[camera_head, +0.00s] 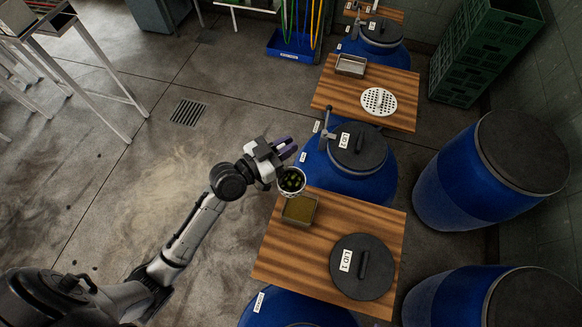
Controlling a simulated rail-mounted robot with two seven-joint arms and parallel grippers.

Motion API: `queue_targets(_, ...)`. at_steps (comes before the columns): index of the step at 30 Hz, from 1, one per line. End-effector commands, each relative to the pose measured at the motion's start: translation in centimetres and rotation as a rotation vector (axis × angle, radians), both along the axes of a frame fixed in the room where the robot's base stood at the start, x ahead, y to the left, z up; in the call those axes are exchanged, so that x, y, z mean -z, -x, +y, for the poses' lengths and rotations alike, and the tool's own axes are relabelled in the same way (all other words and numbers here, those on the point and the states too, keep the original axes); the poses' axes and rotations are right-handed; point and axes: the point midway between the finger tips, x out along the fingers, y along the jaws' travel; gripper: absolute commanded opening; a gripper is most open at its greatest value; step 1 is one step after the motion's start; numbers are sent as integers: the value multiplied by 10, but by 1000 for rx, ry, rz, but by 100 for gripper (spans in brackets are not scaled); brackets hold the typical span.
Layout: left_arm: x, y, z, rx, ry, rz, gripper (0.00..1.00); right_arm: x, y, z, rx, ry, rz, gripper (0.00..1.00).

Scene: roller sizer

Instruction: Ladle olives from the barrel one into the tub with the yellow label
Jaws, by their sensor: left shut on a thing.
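The ladle's pale, perforated bowl (291,191) holds several dark green olives (292,179). It hangs by the left far corner of the near wooden board (380,218), above the floor or board edge; I cannot tell its height. A blue barrel (290,309) shows partly at the bottom, mostly hidden under the board; its label is too small to read. A black lid marked LID 1 (372,281) lies on the board. I see no tub with a yellow label. My right gripper is out of view.
A metal tray (299,209) with yellowish-green content stands on the near board. Behind it is a blue barrel (378,187) with LID 2 (371,143) on top. A farther board (338,95) holds a white perforated disc (378,101). Blue drums (440,185) stand right.

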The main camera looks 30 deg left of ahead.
Motion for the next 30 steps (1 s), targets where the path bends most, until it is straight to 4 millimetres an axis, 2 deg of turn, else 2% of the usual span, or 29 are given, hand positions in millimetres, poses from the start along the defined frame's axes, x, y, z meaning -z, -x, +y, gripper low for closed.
queue_targets(1,37,-5,-1,-7,0,2,0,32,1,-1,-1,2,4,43)
queue_targets(3,63,-11,-2,-17,0,2,0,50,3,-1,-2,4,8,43)
queue_targets(9,125,-23,-3,-44,-5,0,0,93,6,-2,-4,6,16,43)
queue_targets(12,146,-28,-4,-52,-7,-1,0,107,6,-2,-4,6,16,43)
queue_targets(18,168,-32,-4,-63,-13,-3,0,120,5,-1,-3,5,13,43)
queue_targets(30,176,-28,-15,-65,-102,-44,0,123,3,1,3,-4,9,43)
